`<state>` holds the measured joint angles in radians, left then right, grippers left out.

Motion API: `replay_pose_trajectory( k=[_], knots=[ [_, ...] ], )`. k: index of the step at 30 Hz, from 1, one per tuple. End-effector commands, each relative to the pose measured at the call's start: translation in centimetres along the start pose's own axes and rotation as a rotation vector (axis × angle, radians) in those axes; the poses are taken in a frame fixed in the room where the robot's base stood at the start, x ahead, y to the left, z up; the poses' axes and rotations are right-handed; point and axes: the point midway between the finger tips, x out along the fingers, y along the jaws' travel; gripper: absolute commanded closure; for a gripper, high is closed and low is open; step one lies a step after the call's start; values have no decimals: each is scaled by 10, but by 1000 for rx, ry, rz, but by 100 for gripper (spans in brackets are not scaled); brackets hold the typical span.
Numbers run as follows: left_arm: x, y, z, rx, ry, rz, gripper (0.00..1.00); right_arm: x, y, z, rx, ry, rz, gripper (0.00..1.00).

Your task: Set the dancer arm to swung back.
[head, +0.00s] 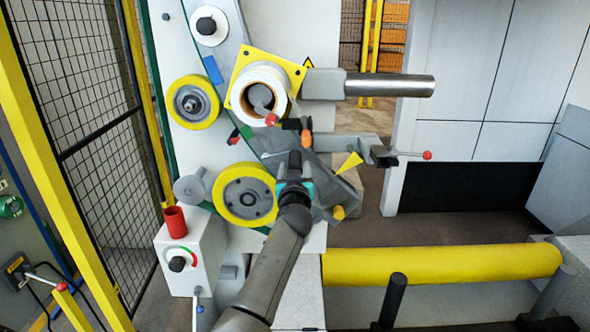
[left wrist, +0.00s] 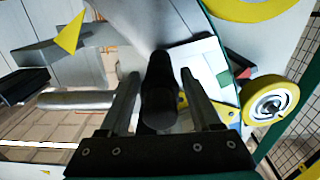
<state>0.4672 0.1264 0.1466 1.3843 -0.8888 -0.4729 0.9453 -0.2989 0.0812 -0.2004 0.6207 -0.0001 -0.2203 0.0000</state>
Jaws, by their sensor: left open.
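My left gripper (head: 296,150) is in front of the machine's middle, just below the white coil (head: 262,90) and right of the large yellow wheel (head: 245,195). In the left wrist view its two fingers (left wrist: 163,95) are apart, with a dark rounded post (left wrist: 160,85), possibly the dancer arm's grip, showing between them. I cannot tell whether they touch it. A small orange piece (head: 307,139) is beside the fingertips. My gripper and wrist cover part of the grey parts here, so the dancer arm's outline and position are unclear. My right gripper is not in view.
A silver bar (head: 390,85) sticks out right, above a red-tipped lever (head: 427,155). A yellow pointer (head: 350,162) is close on the right. A control box (head: 190,255) with a red cup (head: 175,221) stands lower left. A mesh fence (head: 95,120) closes the left side.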

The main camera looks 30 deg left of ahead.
Motion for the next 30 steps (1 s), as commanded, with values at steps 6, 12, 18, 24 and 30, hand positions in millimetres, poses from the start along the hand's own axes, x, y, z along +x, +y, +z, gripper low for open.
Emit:
replay_pose_trajectory(
  k=[6, 12, 18, 24, 30],
  knots=[
    [0, 0, 0, 0, 0, 0, 56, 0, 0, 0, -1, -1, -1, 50],
    [0, 0, 0, 0, 0, 0, 78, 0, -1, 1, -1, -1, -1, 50],
    [0, 0, 0, 0, 0, 0, 100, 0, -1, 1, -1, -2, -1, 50],
    [0, 0, 0, 0, -1, 0, 100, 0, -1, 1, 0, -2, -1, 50],
    [0, 0, 1, 0, -1, 0, 100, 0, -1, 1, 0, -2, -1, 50]
  ],
)
